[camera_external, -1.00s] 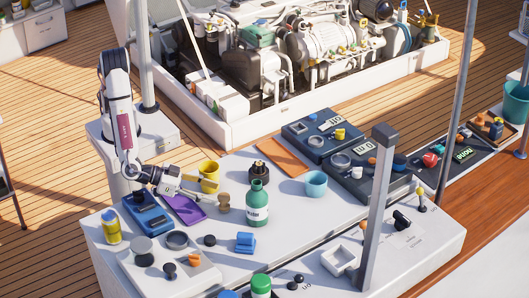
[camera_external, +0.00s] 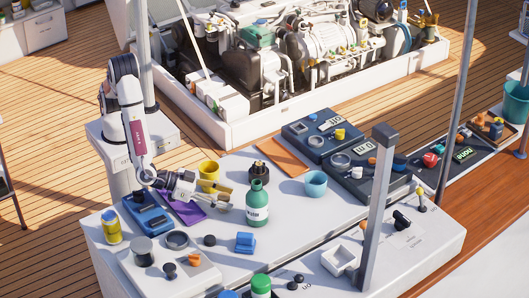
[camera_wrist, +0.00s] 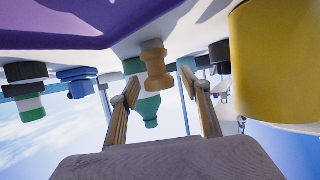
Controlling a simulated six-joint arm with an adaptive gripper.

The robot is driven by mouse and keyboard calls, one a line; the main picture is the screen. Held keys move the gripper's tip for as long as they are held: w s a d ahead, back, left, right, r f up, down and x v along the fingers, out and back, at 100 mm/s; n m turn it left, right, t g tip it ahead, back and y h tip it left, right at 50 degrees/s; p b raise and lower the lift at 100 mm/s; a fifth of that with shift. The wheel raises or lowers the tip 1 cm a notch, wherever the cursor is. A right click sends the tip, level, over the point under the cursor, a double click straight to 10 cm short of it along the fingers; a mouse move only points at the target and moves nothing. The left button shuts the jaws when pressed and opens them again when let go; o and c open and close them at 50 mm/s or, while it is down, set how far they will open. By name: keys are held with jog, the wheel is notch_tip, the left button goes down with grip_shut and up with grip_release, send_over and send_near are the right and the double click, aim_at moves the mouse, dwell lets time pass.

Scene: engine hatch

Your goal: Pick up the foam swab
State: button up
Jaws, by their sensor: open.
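A small tan spool-shaped piece (camera_wrist: 155,65), likely the foam swab, stands on the white bench in the wrist view, which shows the scene upside down. It lies ahead of my gripper (camera_wrist: 159,88), between the lines of the two fingers. The fingers are apart and nothing is held. In the external view my gripper (camera_external: 227,198) is low over the bench, left of the green bottle (camera_external: 257,203), and its fingers largely hide the tan piece. I cannot tell the exact gap from fingertips to piece.
A yellow mug (camera_external: 209,172) stands close behind my gripper; it looms at right in the wrist view (camera_wrist: 275,65). A purple tray (camera_external: 186,209) lies beside it. A blue clamp-like block (camera_external: 245,242) and a light-blue cup (camera_external: 316,184) stand nearby.

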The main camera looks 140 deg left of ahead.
aim_at(224, 196)
dwell(0.3)
jog(key=c, duration=1.2)
jog(key=shift+r, duration=0.15)
jog(key=shift+r, duration=4.9)
